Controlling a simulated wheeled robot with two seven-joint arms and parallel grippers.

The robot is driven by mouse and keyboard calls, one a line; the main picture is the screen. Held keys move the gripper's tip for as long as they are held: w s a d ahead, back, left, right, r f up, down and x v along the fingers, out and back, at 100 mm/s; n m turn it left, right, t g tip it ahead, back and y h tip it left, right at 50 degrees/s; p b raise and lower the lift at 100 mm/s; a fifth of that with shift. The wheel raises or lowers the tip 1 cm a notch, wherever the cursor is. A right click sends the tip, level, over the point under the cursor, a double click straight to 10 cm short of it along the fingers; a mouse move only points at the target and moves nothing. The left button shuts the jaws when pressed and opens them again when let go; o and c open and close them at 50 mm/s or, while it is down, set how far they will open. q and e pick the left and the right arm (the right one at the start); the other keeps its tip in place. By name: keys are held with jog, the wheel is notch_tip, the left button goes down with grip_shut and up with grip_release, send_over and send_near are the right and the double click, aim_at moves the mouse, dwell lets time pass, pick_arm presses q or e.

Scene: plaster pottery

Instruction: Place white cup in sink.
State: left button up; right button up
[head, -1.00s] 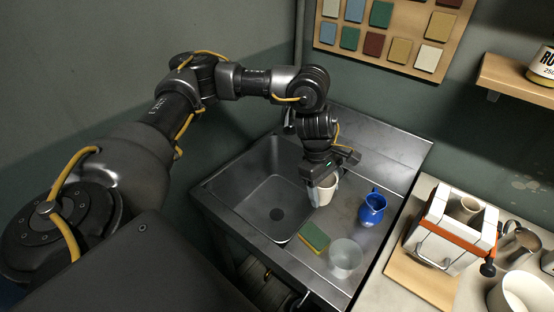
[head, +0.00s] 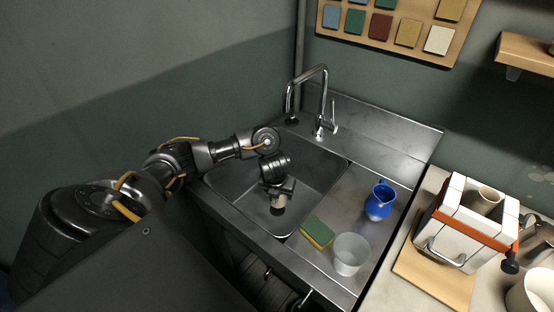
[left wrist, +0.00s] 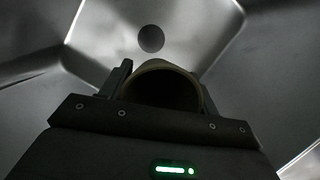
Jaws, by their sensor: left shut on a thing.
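The white cup (head: 279,201) is in my left gripper (head: 279,193), which is shut on it inside the sink basin (head: 318,170). In the left wrist view the cup (left wrist: 165,72) shows its round rim between the fingers, with the dark drain hole (left wrist: 151,38) beyond it. I cannot tell whether the cup touches the basin floor. My right gripper is not in view.
A chrome faucet (head: 322,100) stands behind the basin. On the drainboard right of the basin are a blue jug (head: 380,203), a translucent cup (head: 349,254) and a green-yellow sponge (head: 317,233). A strapped white plaster mould (head: 466,224) stands on the counter farther right.

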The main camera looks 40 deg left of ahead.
pick_arm(q)
notch_tip(320, 180, down, 9)
jog(key=b, duration=0.3)
jog(key=shift+d+b, duration=0.1)
jog(key=shift+b, duration=0.3)
jog(key=shift+w+f, duration=0.1)
jog(key=shift+f, duration=0.4)
jog(key=shift+f+b, duration=0.6)
jog(key=o, duration=1.2)
jog(key=shift+c, duration=0.2)
